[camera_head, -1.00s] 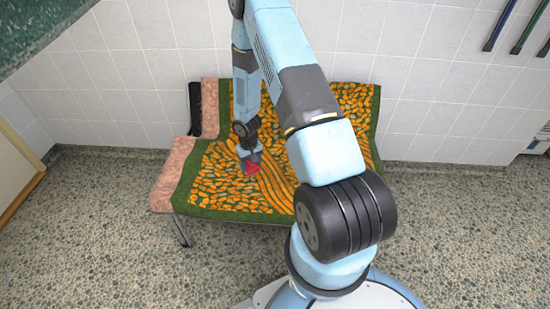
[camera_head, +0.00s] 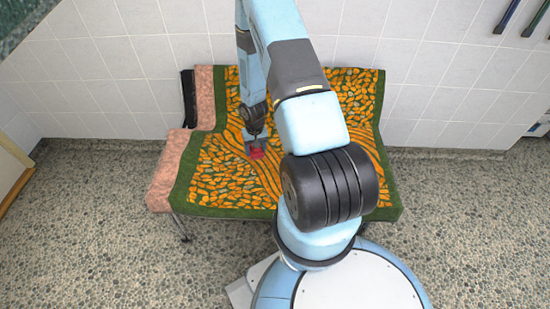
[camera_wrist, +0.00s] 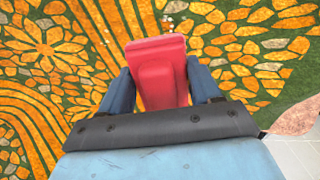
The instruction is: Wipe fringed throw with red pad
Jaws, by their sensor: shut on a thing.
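The fringed throw (camera_head: 222,183) is green with orange leaf-like patches and wavy stripes. It is spread over the seat and back of a pink bench; no fringe can be made out. The red pad (camera_head: 256,153) is at the throw's seat part, left of the middle. My gripper (camera_head: 254,146) is shut on the red pad from above. In the wrist view the pad (camera_wrist: 160,75) sits between the two dark fingers (camera_wrist: 157,92), with the throw (camera_wrist: 50,100) behind it. Whether the pad touches the cloth I cannot tell. My arm hides part of the throw.
The pink bench (camera_head: 163,185) shows at the throw's left side, with a dark strip (camera_head: 188,98) beside its back. A white tiled wall (camera_head: 120,65) stands close behind. The pebbled floor (camera_head: 110,240) is clear in front and to the left.

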